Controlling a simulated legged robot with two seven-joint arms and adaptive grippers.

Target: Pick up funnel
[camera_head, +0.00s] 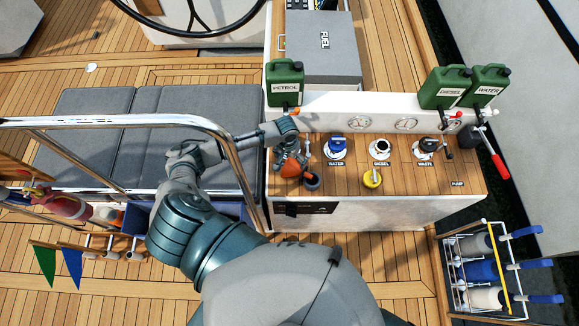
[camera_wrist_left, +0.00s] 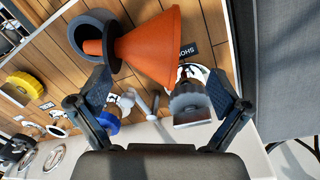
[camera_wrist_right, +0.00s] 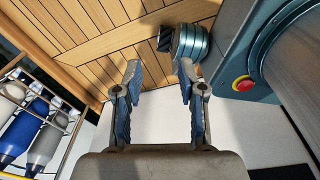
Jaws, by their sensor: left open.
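The orange funnel (camera_head: 289,168) is on the wooden counter top, at its left end below the green petrol can. In the left wrist view the funnel (camera_wrist_left: 150,47) shows large, its wide mouth to the right and its narrow end at a dark grey ring. My left gripper (camera_head: 290,143) is open just above the funnel. In the left wrist view its fingers (camera_wrist_left: 160,92) stand apart with the funnel ahead of and partly between them; I see no clear grip. My right gripper (camera_wrist_right: 160,75) is open and empty, and does not show in the head view.
Blue water (camera_head: 337,146), diesel (camera_head: 380,147) and waste (camera_head: 426,147) fittings and a yellow cap (camera_head: 372,179) are on the counter. A petrol can (camera_head: 285,84) stands close behind the left gripper. A steel rail (camera_head: 120,121) runs beside my left arm.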

